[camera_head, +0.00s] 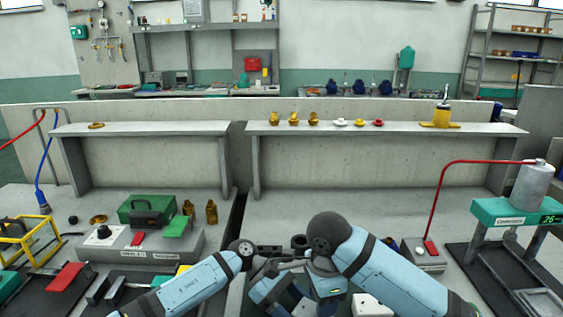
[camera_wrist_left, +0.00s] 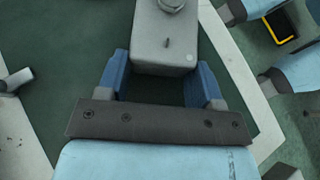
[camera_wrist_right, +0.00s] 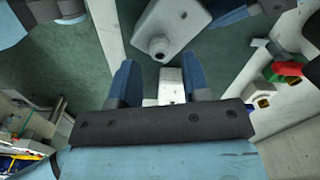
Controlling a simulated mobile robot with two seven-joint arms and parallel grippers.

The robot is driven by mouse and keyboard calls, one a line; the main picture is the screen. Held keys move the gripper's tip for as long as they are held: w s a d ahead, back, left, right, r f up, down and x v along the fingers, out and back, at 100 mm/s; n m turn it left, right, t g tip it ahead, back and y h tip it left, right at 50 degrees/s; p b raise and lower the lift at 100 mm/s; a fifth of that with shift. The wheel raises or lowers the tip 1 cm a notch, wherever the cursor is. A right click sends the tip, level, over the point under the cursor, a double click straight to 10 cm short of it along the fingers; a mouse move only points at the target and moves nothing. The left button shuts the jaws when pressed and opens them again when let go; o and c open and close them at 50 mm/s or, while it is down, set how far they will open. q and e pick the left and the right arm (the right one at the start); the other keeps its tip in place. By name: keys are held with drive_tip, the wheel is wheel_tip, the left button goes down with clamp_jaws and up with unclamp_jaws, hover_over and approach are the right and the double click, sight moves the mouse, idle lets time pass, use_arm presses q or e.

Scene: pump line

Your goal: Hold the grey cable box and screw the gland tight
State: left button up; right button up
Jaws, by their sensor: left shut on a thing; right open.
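The grey cable box (camera_wrist_left: 165,50) is between the blue fingers of my left gripper (camera_wrist_left: 158,66), which is shut on it. A round grey gland (camera_wrist_left: 172,5) shows on the box at the top edge of the left wrist view. In the right wrist view the box (camera_wrist_right: 178,20) is above my fingertips, with the gland (camera_wrist_right: 158,46) pointing toward my right gripper (camera_wrist_right: 158,68). My right gripper is open and apart from the gland. A pale block (camera_wrist_right: 171,84) shows between its fingers, seemingly farther off. In the head view my arms hide much of the grippers.
A control box (camera_head: 140,243) with a green case stands at the left of the bench. A raised shelf (camera_head: 385,129) with brass and coloured fittings runs behind. A red hose (camera_head: 441,190) arches at right.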

drive_tip(key=n, duration=0.6)
drive_tip(key=shift+n, duration=0.3)
drive_tip(key=n, duration=0.6)
drive_tip(key=shift+n, duration=0.3)
drive_tip(key=shift+f, duration=0.15)
drive_tip(key=shift+f, duration=1.45)
drive_tip(key=c, duration=0.7)
